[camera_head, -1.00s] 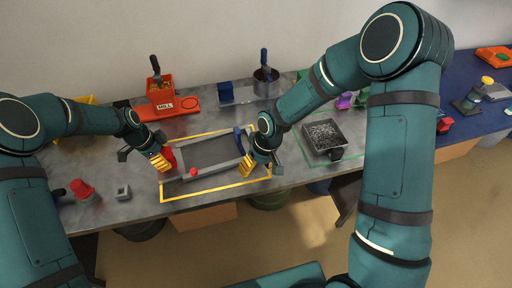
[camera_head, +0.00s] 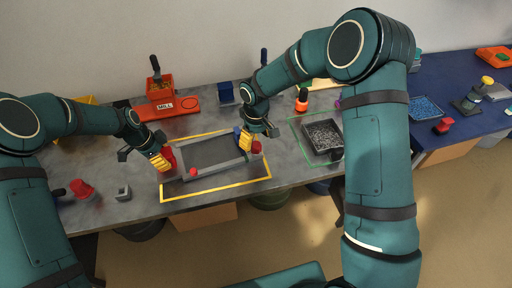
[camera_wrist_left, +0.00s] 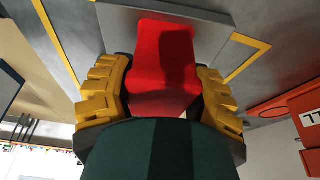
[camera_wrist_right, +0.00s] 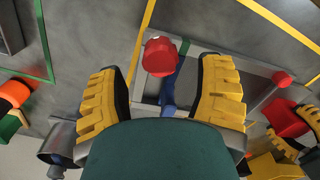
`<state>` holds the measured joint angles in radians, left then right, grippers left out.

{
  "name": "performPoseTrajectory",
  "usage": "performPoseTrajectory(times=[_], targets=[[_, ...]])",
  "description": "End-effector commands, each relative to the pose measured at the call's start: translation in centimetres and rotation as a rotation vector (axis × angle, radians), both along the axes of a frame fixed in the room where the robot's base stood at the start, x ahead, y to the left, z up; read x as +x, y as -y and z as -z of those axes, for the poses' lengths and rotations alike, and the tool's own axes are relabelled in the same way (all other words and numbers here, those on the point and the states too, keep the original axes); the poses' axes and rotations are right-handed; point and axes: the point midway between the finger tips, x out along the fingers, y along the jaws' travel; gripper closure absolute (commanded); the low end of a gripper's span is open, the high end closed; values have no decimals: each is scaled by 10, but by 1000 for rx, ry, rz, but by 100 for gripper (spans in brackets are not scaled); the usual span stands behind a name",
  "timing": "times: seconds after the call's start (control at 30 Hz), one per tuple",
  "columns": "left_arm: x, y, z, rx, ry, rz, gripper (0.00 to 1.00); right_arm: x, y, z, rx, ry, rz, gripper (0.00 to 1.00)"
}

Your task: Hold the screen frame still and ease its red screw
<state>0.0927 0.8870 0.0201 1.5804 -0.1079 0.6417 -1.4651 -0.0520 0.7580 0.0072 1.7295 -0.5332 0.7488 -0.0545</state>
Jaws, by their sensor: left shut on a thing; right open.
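The grey screen frame (camera_head: 217,168) lies on the table inside a yellow outline. A red block (camera_wrist_left: 165,60) is at its left side, and my left gripper (camera_head: 162,160) is shut on that block. A small red knob (camera_head: 193,171) sits at the frame's front left corner. A larger red knob (camera_head: 256,147) stands at the right end and shows close up in the right wrist view (camera_wrist_right: 160,57). My right gripper (camera_head: 262,130) is open and empty, just behind and above this knob. A blue piece (camera_wrist_right: 170,88) on the frame lies between its fingers in the right wrist view.
An orange mill (camera_head: 160,93) stands behind the frame. A tray of grey bits (camera_head: 323,135) lies right of it in a green outline. An orange-and-black object (camera_head: 302,100) stands behind that tray. A small grey block (camera_head: 123,193) lies at front left.

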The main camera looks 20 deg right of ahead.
Motion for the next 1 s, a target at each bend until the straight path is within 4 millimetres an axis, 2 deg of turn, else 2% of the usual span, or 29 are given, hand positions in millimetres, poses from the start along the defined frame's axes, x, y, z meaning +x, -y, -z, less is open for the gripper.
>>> performPoseTrajectory(times=[0.1, 0.3, 0.73, 0.87, 0.9, 0.93, 1.0], targets=[[0, 0, 0, 0, 0, 1, 90, -1, -1, 15, 0, -2, -1, 34], [0, 0, 0, 0, 0, 1, 90, 0, 0, 31, 0, -1, 0, 34], [0, 0, 0, 0, 0, 1, 90, 0, 0, 36, 1, 0, 0, 32], [0, 0, 0, 0, 0, 1, 90, 0, 0, 36, 1, 0, 0, 77], [0, 0, 0, 0, 0, 1, 90, 0, 0, 36, 1, 0, 0, 91], [0, 0, 0, 0, 0, 1, 90, 0, 0, 36, 1, 0, 0, 100], [0, 0, 0, 0, 0, 1, 90, 0, 0, 36, 1, 0, 0, 100]])
